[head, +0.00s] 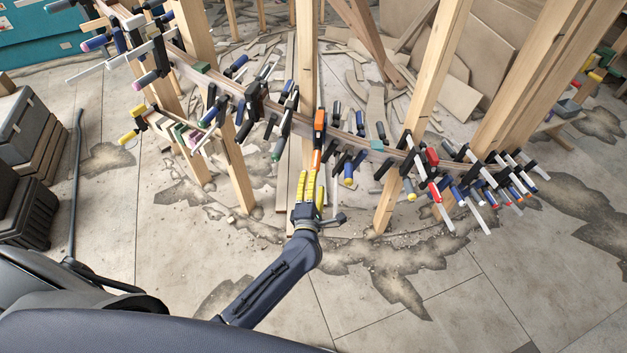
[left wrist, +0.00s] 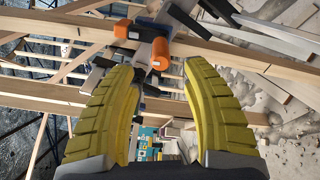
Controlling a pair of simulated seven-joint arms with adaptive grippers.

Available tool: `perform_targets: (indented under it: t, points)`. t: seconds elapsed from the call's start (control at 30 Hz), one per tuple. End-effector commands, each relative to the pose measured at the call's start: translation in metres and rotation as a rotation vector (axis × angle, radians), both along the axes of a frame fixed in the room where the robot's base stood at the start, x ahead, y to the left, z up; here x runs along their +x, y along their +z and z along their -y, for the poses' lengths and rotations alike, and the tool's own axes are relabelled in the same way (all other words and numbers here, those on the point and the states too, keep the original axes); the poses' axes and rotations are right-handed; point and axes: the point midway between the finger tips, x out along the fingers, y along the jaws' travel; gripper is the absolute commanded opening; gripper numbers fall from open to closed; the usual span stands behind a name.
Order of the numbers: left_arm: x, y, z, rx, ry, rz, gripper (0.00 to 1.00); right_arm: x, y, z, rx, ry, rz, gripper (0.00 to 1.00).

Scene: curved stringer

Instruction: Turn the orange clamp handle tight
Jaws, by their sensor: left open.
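The orange clamp (head: 319,122) hangs on the curved wooden stringer (head: 275,108) near the middle of the head view. Its orange handle (head: 316,160) points down toward my left gripper (head: 311,176), which has yellow ridged fingers. In the left wrist view, the two fingers are spread apart, and the orange handle (left wrist: 160,54) shows end-on just beyond the gap between the fingertips (left wrist: 162,72). Another orange part of the clamp (left wrist: 115,40) lies up and left of it there. The gripper is open; I cannot tell whether it touches the handle. My right gripper is not in view.
Many other clamps with blue, black and red handles crowd the stringer on both sides. Upright wooden posts (head: 235,165) stand close by. Dark cases (head: 22,140) are at the left. Wood scraps litter the floor behind; the floor in front is mostly clear.

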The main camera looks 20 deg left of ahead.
Motion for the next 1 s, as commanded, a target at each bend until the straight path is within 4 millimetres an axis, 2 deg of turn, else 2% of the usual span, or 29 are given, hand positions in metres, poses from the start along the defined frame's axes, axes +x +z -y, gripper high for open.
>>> perform_targets:
  t: [0.33,1.0]
  points:
    - [-0.005,-0.001,0.001,0.000,0.000,-0.001,0.48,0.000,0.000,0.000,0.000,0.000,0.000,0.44]
    - [-0.055,-0.001,0.011,0.000,0.000,-0.001,0.48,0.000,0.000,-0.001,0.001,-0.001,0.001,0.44]
